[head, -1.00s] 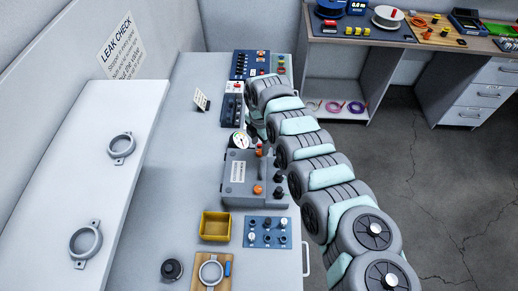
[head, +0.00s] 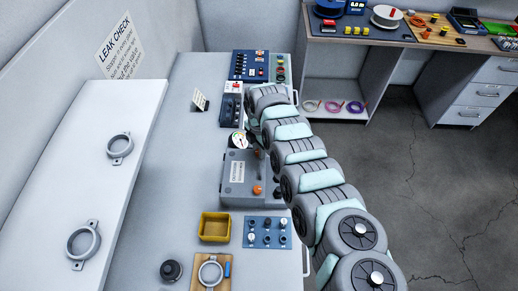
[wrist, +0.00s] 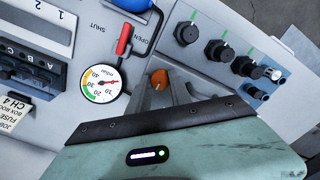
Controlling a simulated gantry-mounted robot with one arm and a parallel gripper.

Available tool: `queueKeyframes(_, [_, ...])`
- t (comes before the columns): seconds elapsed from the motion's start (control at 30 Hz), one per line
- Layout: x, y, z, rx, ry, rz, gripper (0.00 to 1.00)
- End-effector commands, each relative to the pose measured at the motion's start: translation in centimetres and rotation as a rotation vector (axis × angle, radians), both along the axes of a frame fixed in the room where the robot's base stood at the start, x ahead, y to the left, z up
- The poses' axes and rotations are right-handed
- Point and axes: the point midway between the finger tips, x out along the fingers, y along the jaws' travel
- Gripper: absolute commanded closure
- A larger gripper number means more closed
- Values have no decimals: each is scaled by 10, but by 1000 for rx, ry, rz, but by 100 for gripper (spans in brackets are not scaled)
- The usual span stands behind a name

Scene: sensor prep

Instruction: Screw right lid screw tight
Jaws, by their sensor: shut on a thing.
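The grey lid box (head: 236,180) stands on the bench in the head view, left of my arm. One orange lid screw (head: 257,190) shows at its near end. Another orange-topped lid screw (wrist: 159,77) shows in the wrist view, close to the dial gauge. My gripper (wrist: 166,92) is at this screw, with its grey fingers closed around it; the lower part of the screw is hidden. The teal gripper body covers the rest of the box in the wrist view.
The dial gauge (wrist: 103,82) and a red valve lever (wrist: 123,36) are close to my gripper. Several black knobs (wrist: 218,50) stand beside the box. A yellow bin (head: 214,227) and a blue panel (head: 267,232) are nearer.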

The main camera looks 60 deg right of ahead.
Motion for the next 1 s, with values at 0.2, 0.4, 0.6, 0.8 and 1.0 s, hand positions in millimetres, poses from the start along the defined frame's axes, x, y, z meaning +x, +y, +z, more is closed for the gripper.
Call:
queueKeyframes(0.2, [0,0,0,0,0,0,100])
queueKeyframes(0.4, [0,0,0,0,1,0,100])
queueKeyframes(0.6, [0,0,1,0,1,-22,100])
queueKeyframes(0.8, [1,1,3,1,0,-106,100])
queueKeyframes(1.0, [1,1,4,-1,-1,-260,100])
